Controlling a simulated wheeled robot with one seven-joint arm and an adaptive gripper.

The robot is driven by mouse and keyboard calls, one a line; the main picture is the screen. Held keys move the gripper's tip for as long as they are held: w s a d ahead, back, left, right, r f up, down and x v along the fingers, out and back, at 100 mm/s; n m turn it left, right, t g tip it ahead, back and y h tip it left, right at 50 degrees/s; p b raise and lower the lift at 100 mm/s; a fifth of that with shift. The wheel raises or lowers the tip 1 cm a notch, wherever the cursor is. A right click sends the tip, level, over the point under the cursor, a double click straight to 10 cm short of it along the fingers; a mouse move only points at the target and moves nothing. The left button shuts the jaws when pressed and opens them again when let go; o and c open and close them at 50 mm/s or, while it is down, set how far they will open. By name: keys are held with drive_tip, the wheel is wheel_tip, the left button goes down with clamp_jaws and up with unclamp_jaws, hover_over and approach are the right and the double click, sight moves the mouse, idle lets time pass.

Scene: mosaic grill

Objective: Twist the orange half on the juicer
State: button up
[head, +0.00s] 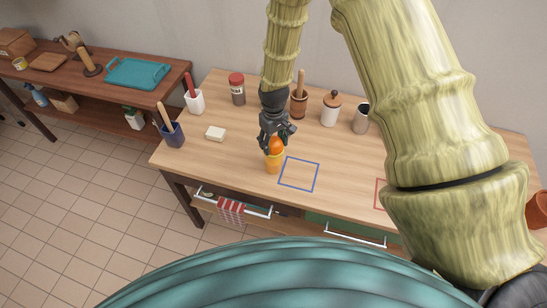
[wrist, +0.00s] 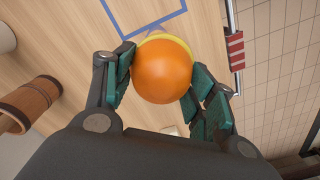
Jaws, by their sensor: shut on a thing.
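The orange half (head: 276,145) is a round orange dome, held in my gripper (head: 275,137) over the table. In the wrist view the orange half (wrist: 162,70) sits between the two green-padded fingers of my gripper (wrist: 160,85), which are shut on it from both sides. The juicer (head: 272,166) is a yellow-orange upright cup directly below the orange half. In the wrist view only the yellow rim of the juicer (wrist: 177,41) shows behind the fruit. Whether the fruit touches the juicer's cone is hidden.
A blue square outline (head: 299,174) is marked right of the juicer, with bare wood around it. A wooden mortar (head: 299,104), a lidded jar (head: 331,110) and a metal cup (head: 361,118) stand behind.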

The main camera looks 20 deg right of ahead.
drive_tip(key=m, duration=0.9)
drive_tip(key=n, duration=0.4)
drive_tip(key=shift+n, duration=0.3)
drive_tip(key=n, duration=0.4)
drive_tip(key=shift+n, duration=0.3)
drive_tip(key=m, duration=0.9)
drive_tip(key=shift+p, duration=0.3)
drive_tip(key=n, duration=0.4)
drive_tip(key=shift+f, duration=0.1)
